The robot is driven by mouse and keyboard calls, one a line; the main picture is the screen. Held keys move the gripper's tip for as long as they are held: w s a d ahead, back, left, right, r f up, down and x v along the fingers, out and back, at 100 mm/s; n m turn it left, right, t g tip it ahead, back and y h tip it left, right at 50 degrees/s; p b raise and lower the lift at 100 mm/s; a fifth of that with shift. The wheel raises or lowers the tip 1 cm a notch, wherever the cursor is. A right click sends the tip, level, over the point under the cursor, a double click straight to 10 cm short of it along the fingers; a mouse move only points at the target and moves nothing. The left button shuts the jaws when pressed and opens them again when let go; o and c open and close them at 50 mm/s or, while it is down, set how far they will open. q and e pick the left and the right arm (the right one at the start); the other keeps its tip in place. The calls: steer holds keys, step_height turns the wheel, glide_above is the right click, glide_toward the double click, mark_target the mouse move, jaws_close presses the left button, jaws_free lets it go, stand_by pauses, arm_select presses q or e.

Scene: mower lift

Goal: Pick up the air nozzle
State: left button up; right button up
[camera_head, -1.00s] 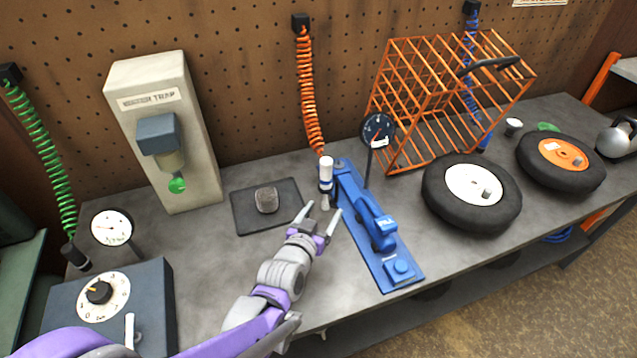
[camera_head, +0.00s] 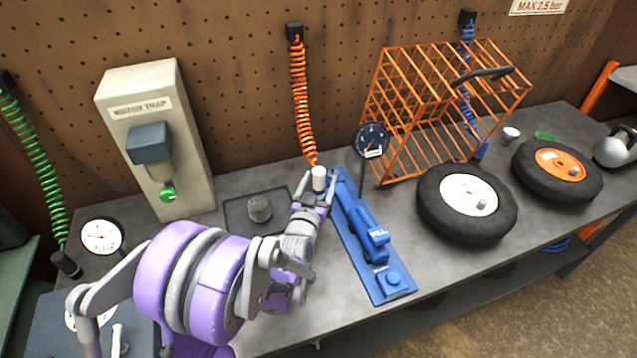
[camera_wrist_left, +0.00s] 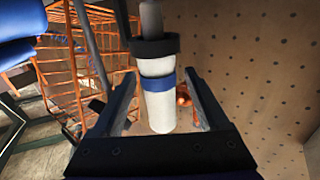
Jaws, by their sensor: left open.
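The air nozzle (camera_head: 318,178) is a white cylinder at the lower end of the orange coiled hose. In the left wrist view the nozzle (camera_wrist_left: 158,100) shows a blue band and a black collar with a grey stem. My left gripper (camera_head: 317,188) is open around it, with one finger on each side. In the left wrist view the gripper (camera_wrist_left: 160,110) shows visible gaps between the fingers and the nozzle. The nozzle's lower part is hidden by the gripper in the head view. My right gripper is not in view.
A blue fill stand (camera_head: 368,240) with a dial gauge (camera_head: 371,140) stands just right of the gripper. An orange wire cage (camera_head: 400,120) and a white-hubbed wheel (camera_head: 440,205) are further right. A dark pad (camera_head: 238,222) holding a grey lump and a water-trap box (camera_head: 150,90) are left.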

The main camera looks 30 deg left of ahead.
arm_select(q)
steer(key=shift+x, duration=1.05)
steer(key=shift+d, duration=0.1)
steer(key=shift+c, duration=0.3)
jaws_close()
